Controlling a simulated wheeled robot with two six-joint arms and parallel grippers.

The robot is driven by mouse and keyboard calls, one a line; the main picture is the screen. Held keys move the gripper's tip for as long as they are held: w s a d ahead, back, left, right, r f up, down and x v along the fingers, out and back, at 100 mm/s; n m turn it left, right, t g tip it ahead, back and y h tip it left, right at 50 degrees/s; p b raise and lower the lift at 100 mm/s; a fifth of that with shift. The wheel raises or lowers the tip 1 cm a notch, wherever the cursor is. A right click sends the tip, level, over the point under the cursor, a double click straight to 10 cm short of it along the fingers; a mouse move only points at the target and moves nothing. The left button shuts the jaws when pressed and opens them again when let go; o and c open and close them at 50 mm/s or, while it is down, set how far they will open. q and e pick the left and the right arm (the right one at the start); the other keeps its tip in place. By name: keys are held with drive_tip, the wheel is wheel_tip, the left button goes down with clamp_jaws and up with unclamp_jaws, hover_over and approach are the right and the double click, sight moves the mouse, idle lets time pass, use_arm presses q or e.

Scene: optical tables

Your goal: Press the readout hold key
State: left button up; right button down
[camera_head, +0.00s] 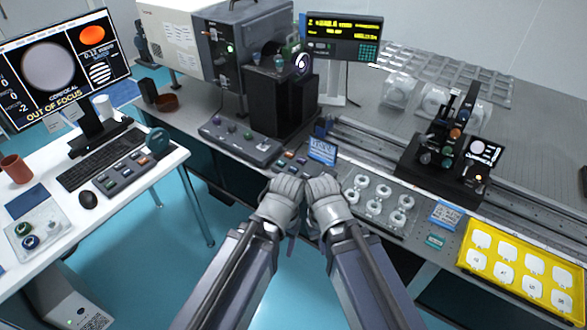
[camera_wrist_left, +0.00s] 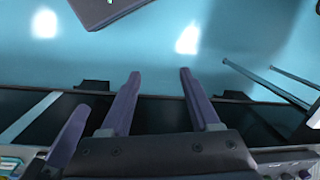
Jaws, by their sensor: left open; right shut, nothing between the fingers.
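The readout (camera_head: 343,38) is a dark screen with yellow text on a stand at the back of the optical table, with a green keypad at its lower right. A small strip of coloured keys (camera_head: 290,163) lies at the table's front, just beyond my wrists. I cannot tell which key is the hold key. My left gripper (camera_head: 290,246) hangs at the table's front edge, mostly hidden by my wrist. In the left wrist view its fingers (camera_wrist_left: 157,88) are apart and empty, over blue floor. My right gripper (camera_head: 318,236) is close beside it, shut and empty, its fingertips largely hidden.
A control box with knobs (camera_head: 240,138) and a blue label card (camera_head: 322,150) flank the keys. A clear tray of rings (camera_head: 378,200), a yellow tray (camera_head: 520,268) and a rail with optics (camera_head: 455,150) are to the right. A desk with monitor (camera_head: 60,65) stands left.

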use_arm(q)
clamp_jaws()
idle(1.5)
